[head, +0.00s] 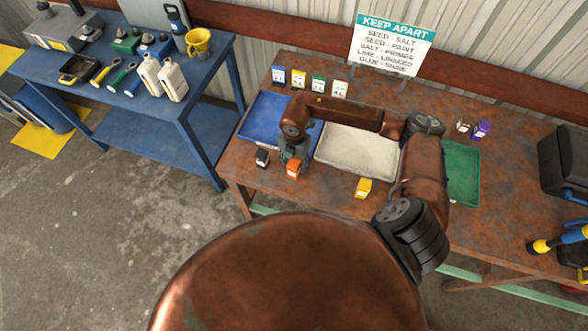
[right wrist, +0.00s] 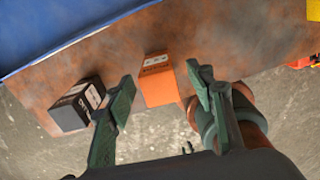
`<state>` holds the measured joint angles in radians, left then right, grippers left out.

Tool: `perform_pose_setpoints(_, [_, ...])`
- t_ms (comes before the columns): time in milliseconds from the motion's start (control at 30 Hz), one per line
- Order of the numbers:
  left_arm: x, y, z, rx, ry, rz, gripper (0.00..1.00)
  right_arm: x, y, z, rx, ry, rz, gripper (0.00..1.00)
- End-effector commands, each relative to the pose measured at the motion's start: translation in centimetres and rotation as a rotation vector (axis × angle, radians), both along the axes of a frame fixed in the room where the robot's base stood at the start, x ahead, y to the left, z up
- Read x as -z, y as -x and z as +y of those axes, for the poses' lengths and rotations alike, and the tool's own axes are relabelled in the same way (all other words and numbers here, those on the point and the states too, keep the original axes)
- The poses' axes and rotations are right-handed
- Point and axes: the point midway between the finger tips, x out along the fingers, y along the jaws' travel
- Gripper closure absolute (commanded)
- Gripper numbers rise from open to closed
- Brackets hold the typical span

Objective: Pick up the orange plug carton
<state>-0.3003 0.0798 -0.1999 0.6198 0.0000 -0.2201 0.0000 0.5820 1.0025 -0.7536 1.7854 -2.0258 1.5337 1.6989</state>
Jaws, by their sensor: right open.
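The orange plug carton (head: 293,169) stands near the front edge of the rust-brown table. In the right wrist view the orange carton (right wrist: 157,80) shows between and beyond the two fingers of my right gripper (right wrist: 165,92). The right gripper is open and empty, and the fingers appear apart from the carton. In the head view my right gripper (head: 292,163) is just above and beside the carton, with the fingertips partly hidden. My left gripper is not in view.
A black carton (right wrist: 76,106) stands close left of the orange one, near the left finger. A yellow carton (head: 364,188) is to the right. Blue (head: 250,124), pale (head: 345,158) and green (head: 462,172) trays lie behind. A sign (head: 390,42) stands at the back.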

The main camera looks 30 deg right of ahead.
Motion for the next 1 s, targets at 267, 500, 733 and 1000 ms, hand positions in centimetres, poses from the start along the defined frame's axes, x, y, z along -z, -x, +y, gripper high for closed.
perform_pose_setpoints(267, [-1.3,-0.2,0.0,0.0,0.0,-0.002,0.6,3.3,0.1,0.0,0.002,-0.001,0.002,0.51])
perform_pose_setpoints(500, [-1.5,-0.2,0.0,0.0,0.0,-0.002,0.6,5.8,0.1,-0.1,0.002,-0.001,0.001,0.51])
perform_pose_setpoints(733, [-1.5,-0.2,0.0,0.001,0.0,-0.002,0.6,5.9,0.1,-0.1,0.002,-0.001,-0.001,0.51])
perform_pose_setpoints(1000, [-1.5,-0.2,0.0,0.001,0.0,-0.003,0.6,5.8,0.1,-0.1,0.002,-0.001,-0.001,0.7])
